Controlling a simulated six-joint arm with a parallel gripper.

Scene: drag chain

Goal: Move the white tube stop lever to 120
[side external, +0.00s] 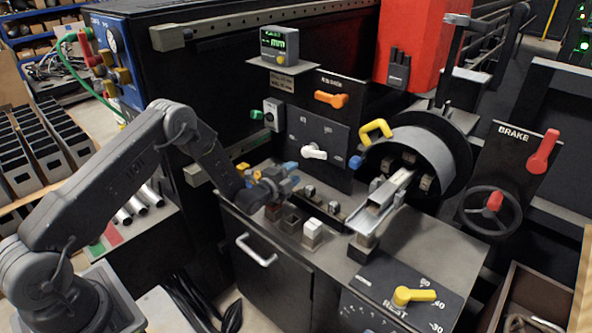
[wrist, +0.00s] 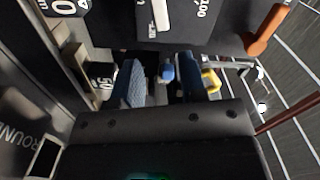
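The white tube stop lever (side external: 313,152) sits on a dark dial panel (side external: 318,128) and points slightly down to the right in the side view. The panel's numbers are too small to read there.
An orange lever (side external: 331,98) is above the white one, and a blue knob (side external: 355,162) is to its right. A yellow handle (side external: 376,131) and round drum stand further right. Small blocks and a white cube (side external: 312,232) sit on the bench below my gripper.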

